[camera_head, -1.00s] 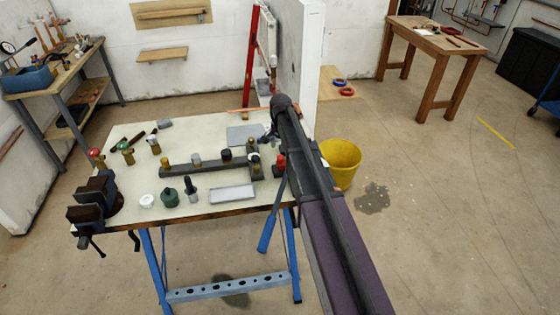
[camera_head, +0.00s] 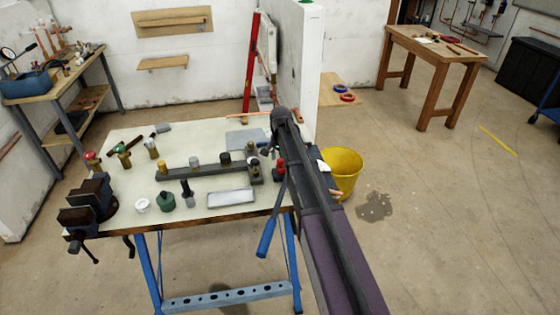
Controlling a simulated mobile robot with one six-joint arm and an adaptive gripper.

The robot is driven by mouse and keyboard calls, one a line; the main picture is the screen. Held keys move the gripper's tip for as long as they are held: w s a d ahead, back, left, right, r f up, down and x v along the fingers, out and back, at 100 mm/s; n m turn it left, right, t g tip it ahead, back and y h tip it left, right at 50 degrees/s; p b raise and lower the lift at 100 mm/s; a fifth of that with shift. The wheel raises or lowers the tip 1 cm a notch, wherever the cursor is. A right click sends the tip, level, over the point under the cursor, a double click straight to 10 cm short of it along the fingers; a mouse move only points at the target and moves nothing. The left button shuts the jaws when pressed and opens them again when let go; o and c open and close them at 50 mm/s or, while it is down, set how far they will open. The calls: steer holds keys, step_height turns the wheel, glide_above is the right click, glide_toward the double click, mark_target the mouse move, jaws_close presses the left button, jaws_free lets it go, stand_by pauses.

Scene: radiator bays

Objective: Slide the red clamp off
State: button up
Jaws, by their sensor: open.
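A small red piece (camera_head: 280,168) with a dark base stands at the right end of the pale workbench (camera_head: 215,170), close beside my arm. It may be the red clamp, but it is too small to be sure. A dark bar (camera_head: 190,169) carrying several brass, grey and black fittings lies on the bench to its left. My gripper (camera_head: 267,151) hangs over the bench's right end, just above and left of the red piece. Its fingers are small and dark; they look open and empty. My arm hides part of the bench's right edge.
A grey tray (camera_head: 231,198), green bottle-like piece (camera_head: 166,201) and white cap (camera_head: 142,205) sit along the front edge. A dark vise (camera_head: 88,208) is at the left corner. A white wall end (camera_head: 301,70) rises behind; a yellow bucket (camera_head: 345,172) stands right.

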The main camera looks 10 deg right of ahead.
jaws_close()
steer(key=shift+a, duration=0.65)
jaws_free()
steer(key=shift+a, duration=0.1)
steer(key=shift+r, duration=0.1)
